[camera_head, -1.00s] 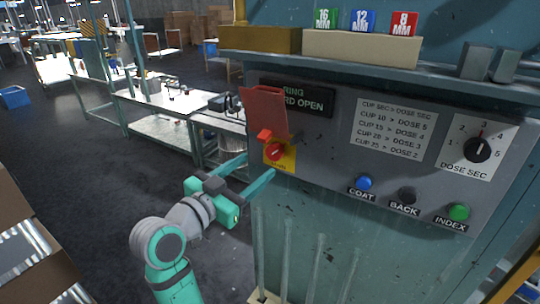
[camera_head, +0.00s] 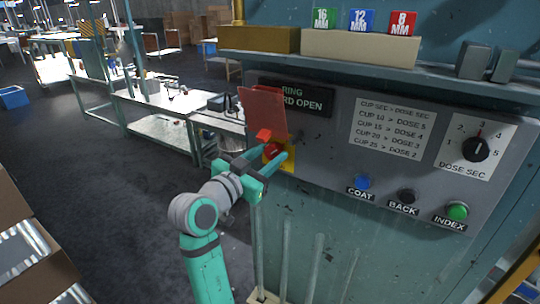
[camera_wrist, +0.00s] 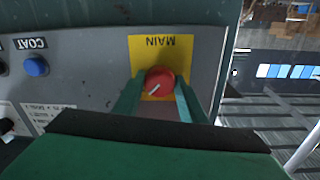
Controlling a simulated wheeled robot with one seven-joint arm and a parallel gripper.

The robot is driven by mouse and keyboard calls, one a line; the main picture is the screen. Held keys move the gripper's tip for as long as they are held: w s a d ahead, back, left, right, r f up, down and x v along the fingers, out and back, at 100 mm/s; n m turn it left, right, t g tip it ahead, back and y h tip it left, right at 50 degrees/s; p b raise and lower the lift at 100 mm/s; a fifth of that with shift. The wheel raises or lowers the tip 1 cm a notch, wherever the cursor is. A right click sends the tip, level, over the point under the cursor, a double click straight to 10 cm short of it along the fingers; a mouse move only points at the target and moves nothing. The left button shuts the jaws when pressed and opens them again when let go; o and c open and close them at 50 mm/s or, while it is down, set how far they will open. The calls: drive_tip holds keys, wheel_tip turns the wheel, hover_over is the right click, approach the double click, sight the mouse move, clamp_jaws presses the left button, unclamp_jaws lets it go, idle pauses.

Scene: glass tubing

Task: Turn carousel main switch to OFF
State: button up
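The main switch is a red round knob (camera_wrist: 159,82) with a white pointer mark, on a yellow plate (camera_wrist: 144,48) lettered MAIN, which appears upside down in the wrist view. In the head view the red knob (camera_head: 272,151) is partly hidden by my gripper. A red flap (camera_head: 264,108) stands raised above it, with a small red block (camera_head: 264,135) at its lower edge. My gripper (camera_head: 268,156) is at the switch; in the wrist view its two teal fingers (camera_wrist: 158,98) stand on either side of the knob. Whether they touch it I cannot tell.
The grey panel also carries a blue COAT button (camera_head: 363,181), a black BACK button (camera_head: 407,195), a green INDEX button (camera_head: 457,211) and a DOSE SEC dial (camera_head: 477,148). A shelf (camera_head: 380,62) juts out above. Upright rods (camera_head: 316,270) stand below the panel.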

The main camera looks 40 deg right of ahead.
drive_tip(key=shift+f, duration=0.1)
drive_tip(key=shift+c, duration=1.4)
drive_tip(key=n, duration=0.3)
drive_tip(key=shift+s+f+n, duration=0.1)
drive_tip(key=shift+n, duration=0.2)
drive_tip(key=n, duration=0.5)
drive_tip(key=shift+n, duration=0.4)
drive_tip(key=n, duration=0.4)
drive_tip(key=shift+n+t, duration=0.3)
drive_tip(key=shift+t, duration=0.1)
drive_tip(key=shift+n, duration=2.3)
drive_tip(key=shift+t, duration=0.3)
drive_tip(key=o, duration=1)
drive_tip(key=shift+a, duration=0.1)
